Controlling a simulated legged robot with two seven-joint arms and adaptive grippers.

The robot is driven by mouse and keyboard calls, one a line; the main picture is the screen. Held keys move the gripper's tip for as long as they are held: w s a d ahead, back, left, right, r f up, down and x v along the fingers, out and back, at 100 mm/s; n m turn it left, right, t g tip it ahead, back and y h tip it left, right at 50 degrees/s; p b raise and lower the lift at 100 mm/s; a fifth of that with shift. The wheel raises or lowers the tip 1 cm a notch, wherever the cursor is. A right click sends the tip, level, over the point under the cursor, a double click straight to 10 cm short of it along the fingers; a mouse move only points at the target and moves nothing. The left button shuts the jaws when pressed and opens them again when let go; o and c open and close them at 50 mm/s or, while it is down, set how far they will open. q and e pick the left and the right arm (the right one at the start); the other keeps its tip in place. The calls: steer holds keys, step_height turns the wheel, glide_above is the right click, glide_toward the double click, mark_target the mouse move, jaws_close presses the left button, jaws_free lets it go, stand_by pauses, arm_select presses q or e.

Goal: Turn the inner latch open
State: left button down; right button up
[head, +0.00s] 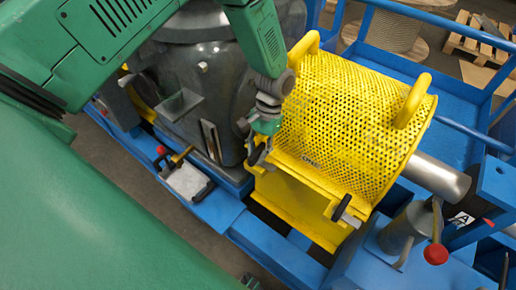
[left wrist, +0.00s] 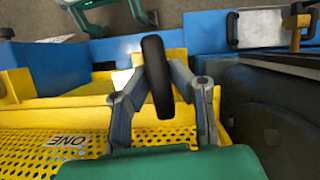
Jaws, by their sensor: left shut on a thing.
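The yellow perforated guard (head: 345,120) covers the drive. It also shows in the left wrist view (left wrist: 40,150). My left gripper (head: 259,152) is at the guard's lower left corner, its fingers pointing down. In the left wrist view my left gripper (left wrist: 158,90) has one finger on each side of the inner latch's black handle (left wrist: 155,72) and is shut on it. In the head view the fingers largely hide this latch. A second latch (head: 345,209) with a dark handle is at the guard's lower right corner, apart from the gripper. My right gripper is not in view.
A dark grey motor housing (head: 205,95) stands close left of my gripper. A shaft (head: 440,176) leaves the guard's right side. A red-knobbed lever (head: 436,252) stands at the lower right. Blue frame beams (head: 265,238) run below; rails and a cable drum (head: 385,38) are behind.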

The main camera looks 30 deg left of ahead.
arm_select(q)
steer(key=shift+s+f+m, duration=0.15)
steer(key=shift+s+m, duration=0.2)
steer(key=shift+m, duration=0.35)
steer(key=c, duration=1.5)
jaws_free()
steer(key=shift+w, duration=0.1)
steer(key=shift+w+r, duration=0.15)
steer(key=shift+r, duration=0.15)
steer(key=v, duration=1.1)
steer(key=shift+w+d+r, duration=0.15)
steer(key=shift+d+r, duration=0.05)
